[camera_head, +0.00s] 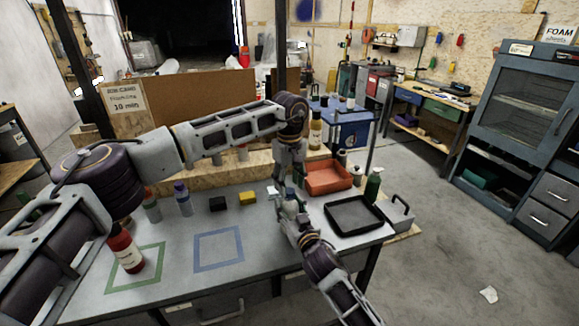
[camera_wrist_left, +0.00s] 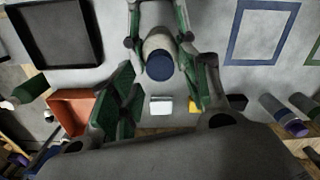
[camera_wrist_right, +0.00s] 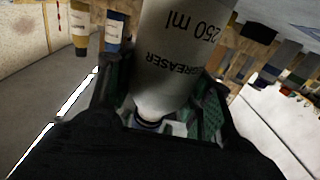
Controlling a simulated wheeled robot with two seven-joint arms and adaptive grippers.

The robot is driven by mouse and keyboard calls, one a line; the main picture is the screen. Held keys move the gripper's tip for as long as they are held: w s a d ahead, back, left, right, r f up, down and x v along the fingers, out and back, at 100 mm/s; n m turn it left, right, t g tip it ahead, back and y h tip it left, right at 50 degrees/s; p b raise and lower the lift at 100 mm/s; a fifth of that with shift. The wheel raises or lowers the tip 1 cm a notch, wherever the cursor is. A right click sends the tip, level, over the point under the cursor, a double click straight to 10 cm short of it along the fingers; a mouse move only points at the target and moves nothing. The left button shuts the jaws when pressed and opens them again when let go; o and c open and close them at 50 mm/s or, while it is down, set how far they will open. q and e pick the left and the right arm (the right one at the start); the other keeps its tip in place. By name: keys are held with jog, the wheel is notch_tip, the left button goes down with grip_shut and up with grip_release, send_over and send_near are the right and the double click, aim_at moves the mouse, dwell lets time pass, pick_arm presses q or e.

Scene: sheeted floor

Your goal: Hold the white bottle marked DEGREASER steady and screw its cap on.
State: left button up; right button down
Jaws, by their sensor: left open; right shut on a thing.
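The white DEGREASER bottle (camera_wrist_right: 172,50) fills the middle of the right wrist view, its lettering upside down there. My right gripper (camera_head: 287,196) is shut on its body from the near side. The blue cap (camera_wrist_left: 160,66) shows from above in the left wrist view, at the bottle's top; its dark blue edge also shows in the right wrist view (camera_wrist_right: 149,122). My left gripper (camera_head: 284,178) is directly above, pointing down and open, with a finger on either side of the cap and apart from it. I cannot tell how tightly the cap sits. The grippers mostly hide the bottle in the head view.
An orange tray (camera_head: 328,190) and a black tray (camera_head: 353,229) lie to the right. A red bottle (camera_head: 125,250) stands near the green square; the blue square (camera_head: 218,230) is empty. A purple-capped bottle (camera_head: 183,201), black block (camera_head: 217,204) and yellow block (camera_head: 248,198) stand left.

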pick_arm(q)
jog(key=n, duration=0.5)
jog(key=shift+r+n, duration=0.3)
jog(key=shift+r, duration=0.1)
jog(key=n, duration=0.5)
jog(key=shift+r, duration=0.35)
jog(key=n, duration=0.6)
jog(key=shift+r, duration=0.35)
jog(key=n, duration=0.4)
jog(key=shift+r+n, duration=0.35)
jog(key=shift+n, duration=0.05)
jog(key=n, duration=0.5)
jog(key=shift+r, duration=0.35)
jog(key=n, duration=0.5)
jog(key=shift+r, duration=0.3)
jog(key=n, duration=0.5)
jog(key=shift+r+n, duration=0.3)
jog(key=shift+r, duration=0.05)
jog(key=shift+r+n, duration=0.2)
jog(key=shift+n, duration=1.05)
jog(key=shift+r+n, duration=0.15)
jog(key=shift+n, duration=1.1)
